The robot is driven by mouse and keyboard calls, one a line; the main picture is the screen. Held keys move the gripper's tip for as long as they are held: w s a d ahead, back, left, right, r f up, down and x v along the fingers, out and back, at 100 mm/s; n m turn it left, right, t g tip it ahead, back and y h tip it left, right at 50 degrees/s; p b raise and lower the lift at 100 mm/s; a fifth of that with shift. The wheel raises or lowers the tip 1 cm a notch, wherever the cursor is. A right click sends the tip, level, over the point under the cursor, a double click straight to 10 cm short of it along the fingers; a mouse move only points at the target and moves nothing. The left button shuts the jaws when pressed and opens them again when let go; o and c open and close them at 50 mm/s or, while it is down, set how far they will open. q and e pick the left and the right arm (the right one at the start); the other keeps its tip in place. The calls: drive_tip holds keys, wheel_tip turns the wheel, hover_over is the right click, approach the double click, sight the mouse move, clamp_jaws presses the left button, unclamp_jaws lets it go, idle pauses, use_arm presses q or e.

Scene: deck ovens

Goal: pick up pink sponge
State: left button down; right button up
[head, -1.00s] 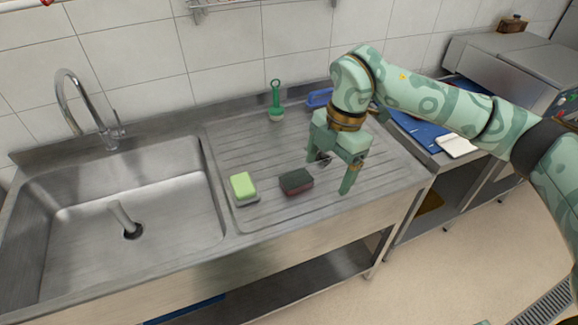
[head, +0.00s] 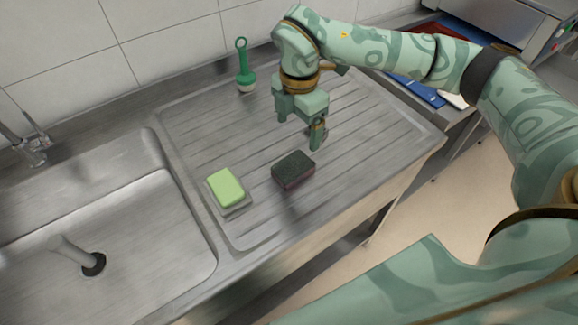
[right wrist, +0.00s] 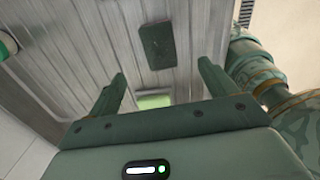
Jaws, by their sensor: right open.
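The sponge (head: 292,177) has a dark scouring top and a dull pinkish-red lower side. It lies on the ribbed steel drainboard (head: 365,125), right of a green sponge. My right gripper (head: 299,130) is open and empty, pointing down above the drainboard, just behind the pink sponge and apart from it. In the right wrist view the dark top of the sponge (right wrist: 157,45) shows beyond the open fingertips (right wrist: 162,72). My left gripper is not in view.
The light green sponge (head: 226,187) sits on a small grey holder near the sink basin (head: 130,240). A green-handled brush (head: 243,70) stands at the back by the wall. Blue and red boards (head: 415,90) lie on the counter at right.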

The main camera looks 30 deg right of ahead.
hover_over(296, 163)
wheel_tip(296, 163, down, 6)
drive_tip(key=shift+s+f+b, duration=0.1)
drive_tip(key=shift+s+b, duration=0.05)
drive_tip(key=shift+b, duration=0.25)
drive_tip(key=shift+f, duration=0.85)
wheel_tip(296, 163, down, 5)
drive_tip(key=shift+r+b, duration=0.2)
drive_tip(key=shift+b, duration=0.45)
drive_tip(key=c, duration=1.2)
drive_tip(key=shift+o, duration=0.2)
drive_tip(key=shift+r, duration=0.15)
drive_tip(key=shift+r, duration=0.2)
wheel_tip(296, 163, up, 2)
drive_tip(key=shift+r+p, duration=0.25)
drive_tip(key=shift+p, duration=0.2)
drive_tip(key=s+a+r+p, duration=0.1)
drive_tip(key=s+r+p, duration=0.1)
drive_tip(key=s+r, duration=0.8)
drive_tip(key=s, duration=0.3)
drive_tip(key=shift+s, duration=0.4)
